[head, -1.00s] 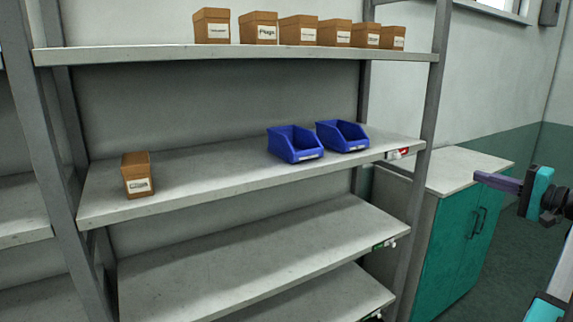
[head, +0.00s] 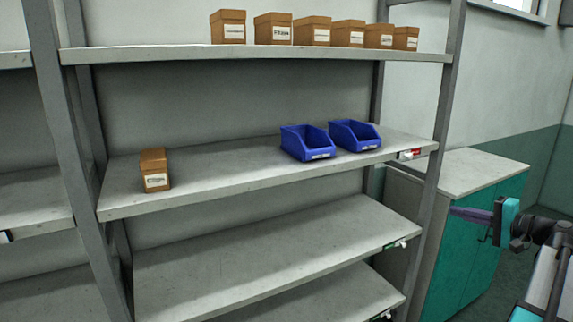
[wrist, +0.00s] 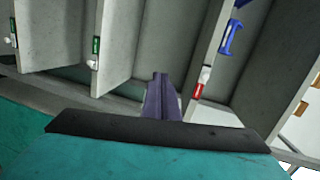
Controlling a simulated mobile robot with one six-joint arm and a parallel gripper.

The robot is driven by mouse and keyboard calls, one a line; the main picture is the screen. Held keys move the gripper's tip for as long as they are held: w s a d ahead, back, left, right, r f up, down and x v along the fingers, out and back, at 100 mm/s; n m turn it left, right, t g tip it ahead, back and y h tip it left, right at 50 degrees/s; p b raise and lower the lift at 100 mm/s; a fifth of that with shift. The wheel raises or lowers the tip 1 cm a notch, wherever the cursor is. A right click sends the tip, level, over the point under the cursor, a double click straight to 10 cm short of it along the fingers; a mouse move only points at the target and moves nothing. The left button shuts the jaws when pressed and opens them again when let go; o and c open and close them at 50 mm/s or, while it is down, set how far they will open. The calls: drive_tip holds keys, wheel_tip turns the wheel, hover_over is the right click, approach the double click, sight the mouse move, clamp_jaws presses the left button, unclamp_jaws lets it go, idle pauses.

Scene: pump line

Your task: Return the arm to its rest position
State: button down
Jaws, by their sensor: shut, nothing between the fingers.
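My gripper (head: 468,214) shows at the right of the head view, with purple fingers on a teal and dark wrist. Its fingers point left, in front of the teal cabinet. In the wrist view the purple fingers (wrist: 162,98) lie together, shut and empty. The arm comes in from the lower right edge of the head view. Nothing touches the fingers that I can see.
A grey shelf rack (head: 270,171) fills the middle. It bears two blue bins (head: 307,143), a lone brown box (head: 154,170) and several brown boxes on top. A teal cabinet (head: 462,250) stands right of it. The lower shelves are bare.

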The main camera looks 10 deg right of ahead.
drive_tip(key=w+a+f+n+g+y, duration=0.1)
drive_tip(key=w+a+f+g, duration=0.2)
drive_tip(key=a+f, duration=0.7)
drive_tip(key=w+a+f+g, duration=0.2)
drive_tip(key=w+a+f, duration=0.3)
drive_tip(key=f, duration=0.9)
drive_tip(key=s+a+f+n+g, duration=0.1)
drive_tip(key=s+a+f+g, duration=0.15)
drive_tip(key=a+f, duration=0.6)
drive_tip(key=s+a+f+n+g, duration=0.2)
drive_tip(key=a+f+g, duration=0.1)
drive_tip(key=a+f, duration=0.6)
drive_tip(key=s+a+f+n+g+h, duration=0.1)
drive_tip(key=s+a+f+n+g, duration=0.15)
drive_tip(key=s+a+f, duration=0.5)
drive_tip(key=s+a+f+n+g+h, duration=0.1)
drive_tip(key=s+a+f+g, duration=0.2)
drive_tip(key=s+a+f, duration=0.45)
drive_tip(key=s+a+f+n+g+h, duration=0.1)
drive_tip(key=s+f+n+g+h, duration=0.1)
drive_tip(key=s+f, duration=0.3)
drive_tip(key=s+a+f+n+g+h, duration=0.1)
drive_tip(key=s+f, duration=0.5)
drive_tip(key=s, duration=0.7)
drive_tip(key=n+g+h, duration=0.1)
drive_tip(key=n, duration=0.1)
drive_tip(key=shift+s+a+n+g+h, duration=0.2)
drive_tip(key=shift+a+n+g+h, duration=0.1)
drive_tip(key=shift+a+n, duration=0.05)
drive_tip(key=shift+f, duration=0.1)
